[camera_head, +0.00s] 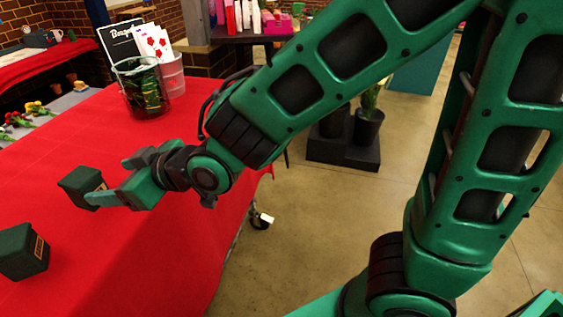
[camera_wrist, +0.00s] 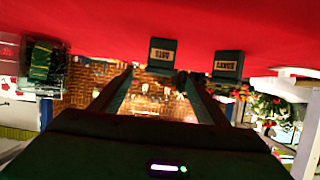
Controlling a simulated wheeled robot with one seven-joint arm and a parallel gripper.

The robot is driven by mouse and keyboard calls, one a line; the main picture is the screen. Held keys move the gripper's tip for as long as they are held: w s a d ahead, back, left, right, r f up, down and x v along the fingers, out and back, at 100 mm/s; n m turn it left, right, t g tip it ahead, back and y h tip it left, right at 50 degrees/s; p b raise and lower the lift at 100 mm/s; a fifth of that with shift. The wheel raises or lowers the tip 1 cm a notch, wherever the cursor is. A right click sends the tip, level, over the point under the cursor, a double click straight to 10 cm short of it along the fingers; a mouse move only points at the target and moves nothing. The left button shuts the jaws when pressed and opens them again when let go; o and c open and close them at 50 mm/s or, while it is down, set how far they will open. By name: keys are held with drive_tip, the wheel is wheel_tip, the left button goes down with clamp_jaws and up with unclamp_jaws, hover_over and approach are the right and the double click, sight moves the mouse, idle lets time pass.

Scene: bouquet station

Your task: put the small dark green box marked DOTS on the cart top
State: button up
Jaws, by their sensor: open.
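Two small dark green boxes with pale labels are on the red cloth. One box (camera_head: 78,184) is just beyond my gripper (camera_head: 112,182) in the head view; the near fingertip overlaps its lower right edge. In the upside-down wrist view this box (camera_wrist: 162,55) lies between the lines of my fingers, and its blurred label seems to read DOTS. The other box (camera_head: 22,254) is nearer the front left and shows on the right in the wrist view (camera_wrist: 228,66); I cannot read its label surely. My gripper is open and empty. I cannot tell whether the fingers touch the box.
A red-covered top (camera_head: 140,245) with a caster (camera_head: 261,220) below its right edge has bare cloth around the boxes. A glass jar (camera_head: 140,88) and a card holder (camera_head: 170,75) stand at its far end. A dark table (camera_head: 235,35) with pink items stands behind.

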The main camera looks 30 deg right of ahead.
drive_tip(key=w+d+f+m+h, duration=0.2)
drive_tip(key=w+d+h, duration=0.1)
drive_tip(key=d, duration=0.7)
drive_tip(key=w+d+f+m+h, duration=0.1)
drive_tip(key=w+d+m+h, duration=0.2)
drive_tip(key=d, duration=0.7)
drive_tip(key=s+d+f+m+g+h, duration=0.1)
drive_tip(key=s+d+m+h, duration=0.15)
drive_tip(key=d, duration=0.65)
drive_tip(key=s+d+f+m+g+h, duration=0.1)
drive_tip(key=s+d+f+m+g, duration=0.15)
drive_tip(key=d, duration=0.65)
drive_tip(key=s+d+m+g, duration=0.2)
drive_tip(key=s+d, duration=0.4)
drive_tip(key=s, duration=0.4)
drive_tip(key=s+d+r+m+g, duration=0.1)
drive_tip(key=s+d+m+g, duration=0.2)
drive_tip(key=s+d, duration=0.4)
drive_tip(key=s+m, duration=0.1)
drive_tip(key=s, duration=0.3)
drive_tip(key=shift+s, duration=0.2)
drive_tip(key=shift+h, duration=0.25)
